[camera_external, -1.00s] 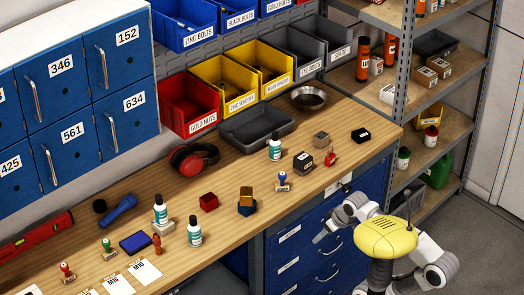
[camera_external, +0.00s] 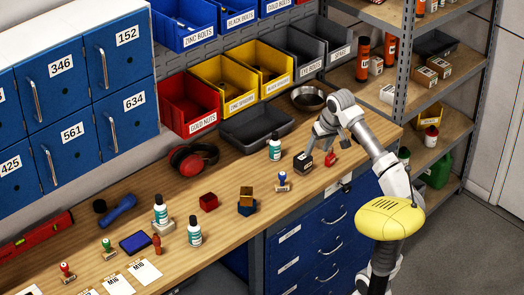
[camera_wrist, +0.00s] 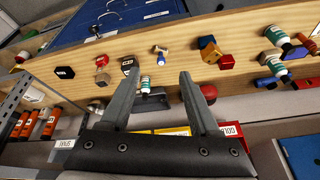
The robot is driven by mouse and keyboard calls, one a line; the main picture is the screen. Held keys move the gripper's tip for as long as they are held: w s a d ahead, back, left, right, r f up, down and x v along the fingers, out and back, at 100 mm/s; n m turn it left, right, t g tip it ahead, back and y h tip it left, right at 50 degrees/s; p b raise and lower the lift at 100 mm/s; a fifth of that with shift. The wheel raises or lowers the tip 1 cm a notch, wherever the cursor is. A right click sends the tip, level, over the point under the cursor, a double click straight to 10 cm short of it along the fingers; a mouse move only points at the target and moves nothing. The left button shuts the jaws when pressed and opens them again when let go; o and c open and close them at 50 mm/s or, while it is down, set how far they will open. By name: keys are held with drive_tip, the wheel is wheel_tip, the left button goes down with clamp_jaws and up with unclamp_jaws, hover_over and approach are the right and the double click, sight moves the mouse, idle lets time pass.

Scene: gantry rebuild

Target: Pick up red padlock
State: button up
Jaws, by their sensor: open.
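The red padlock (camera_external: 331,159) stands on the wooden workbench near its front edge, just right of a dark box with a white label (camera_external: 303,162). In the wrist view the padlock (camera_wrist: 102,60) shows left of the fingers, past the left fingertip. My gripper (camera_external: 320,146) is above the bench, close over the padlock and the dark box. Its two fingers are spread and nothing is between them; they also show in the wrist view (camera_wrist: 160,73).
A metal bowl (camera_external: 308,98) and a grey tray (camera_external: 257,126) lie behind. A white bottle (camera_external: 275,147) and a stamp (camera_external: 282,181) stand to the left. A black box (camera_wrist: 64,72) lies beyond the padlock. Shelving (camera_external: 405,60) rises at the right.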

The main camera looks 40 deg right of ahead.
drive_tip(key=w+d+r+m+g+p, duration=0.1)
drive_tip(key=w+d+r+m+p, duration=0.25)
drive_tip(key=w+d+p, duration=0.35)
drive_tip(key=m+g+p, duration=0.3)
drive_tip(key=m+p, duration=0.7)
drive_tip(key=p, duration=0.6)
hover_over(331, 154)
drive_tip(key=shift+y, duration=0.3)
drive_tip(key=f, duration=2.3)
drive_tip(key=shift+s+d+f, duration=0.1)
drive_tip(key=shift+s+d, duration=0.05)
drive_tip(key=shift+d, duration=0.05)
drive_tip(key=shift+a+f, duration=0.15)
drive_tip(key=shift+f, duration=1.4)
drive_tip(key=shift+a+f, duration=0.1)
drive_tip(key=shift+f, duration=1.4)
clamp_jaws()
